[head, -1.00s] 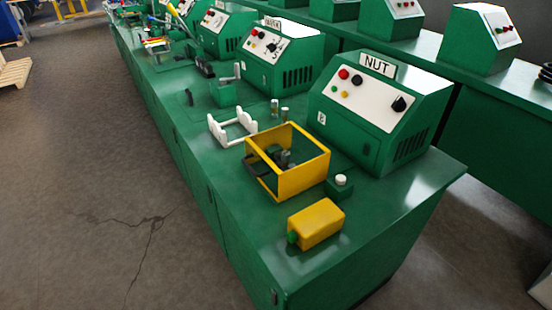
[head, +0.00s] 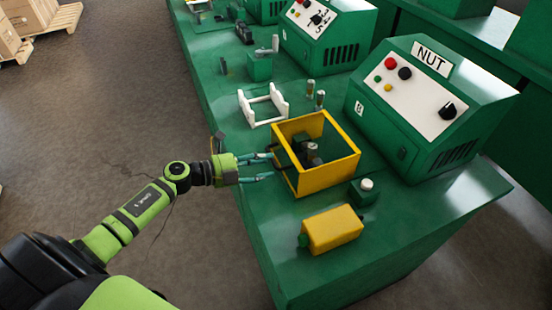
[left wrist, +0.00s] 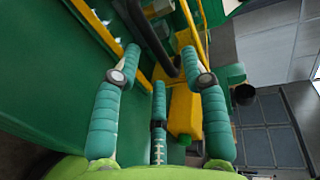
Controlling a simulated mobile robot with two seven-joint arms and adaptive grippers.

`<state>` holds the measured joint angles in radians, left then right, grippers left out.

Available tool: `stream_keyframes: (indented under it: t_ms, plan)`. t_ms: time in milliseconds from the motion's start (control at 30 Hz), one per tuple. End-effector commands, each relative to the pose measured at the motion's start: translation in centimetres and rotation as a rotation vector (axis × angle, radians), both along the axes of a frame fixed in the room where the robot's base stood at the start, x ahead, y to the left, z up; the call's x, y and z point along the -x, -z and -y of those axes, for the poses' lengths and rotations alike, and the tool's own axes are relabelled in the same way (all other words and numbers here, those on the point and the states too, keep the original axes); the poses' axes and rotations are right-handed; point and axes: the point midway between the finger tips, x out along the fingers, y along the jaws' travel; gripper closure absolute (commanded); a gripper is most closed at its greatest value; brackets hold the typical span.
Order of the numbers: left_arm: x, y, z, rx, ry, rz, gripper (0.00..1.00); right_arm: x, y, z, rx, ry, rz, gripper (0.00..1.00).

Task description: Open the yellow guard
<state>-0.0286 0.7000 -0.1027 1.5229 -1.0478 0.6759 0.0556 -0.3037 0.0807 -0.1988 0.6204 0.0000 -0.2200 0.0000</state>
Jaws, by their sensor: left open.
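The yellow guard (head: 330,179) is a box-shaped frame on the green bench, standing around a dark grey tool (head: 312,155). Its top is uncovered in the head view. My left gripper (head: 272,166) is open at the guard's left side, with its fingertips close to a dark part there. In the left wrist view, a dark curved bar (left wrist: 150,34) shows between and beyond the open fingers (left wrist: 160,64), near yellow bars of the guard (left wrist: 188,18). I cannot tell whether the fingers touch it. My right gripper is not in view.
A yellow box (head: 332,229) with a green knob sits in front of the guard. A green block with a white button (head: 366,186) is at its right. The NUT control box (head: 425,110) stands behind. A white bracket (head: 264,104) lies beyond. The bench's front corner is clear.

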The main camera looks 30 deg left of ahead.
Motion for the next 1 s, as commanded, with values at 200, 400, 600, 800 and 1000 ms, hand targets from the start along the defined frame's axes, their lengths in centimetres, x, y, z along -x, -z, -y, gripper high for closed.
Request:
stream_keyframes:
  t_ms: [200,400,600,800,1000]
  plan:
    - [-2.0,0.5,1.7,0.002,-0.001,0.0,0.56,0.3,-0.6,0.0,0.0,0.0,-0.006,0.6]
    - [-2.4,0.6,2.1,0.002,-0.001,0.0,0.56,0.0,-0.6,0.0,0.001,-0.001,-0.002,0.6]
    - [-2.3,0.7,2.1,0.001,-0.001,-0.001,0.77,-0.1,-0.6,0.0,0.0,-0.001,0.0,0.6]
    - [-2.3,0.7,2.1,0.001,-0.002,-0.001,1.0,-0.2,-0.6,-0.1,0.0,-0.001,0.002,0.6]
    - [-2.4,0.2,1.6,-0.008,-0.002,-0.009,1.0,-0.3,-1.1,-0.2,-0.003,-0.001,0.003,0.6]
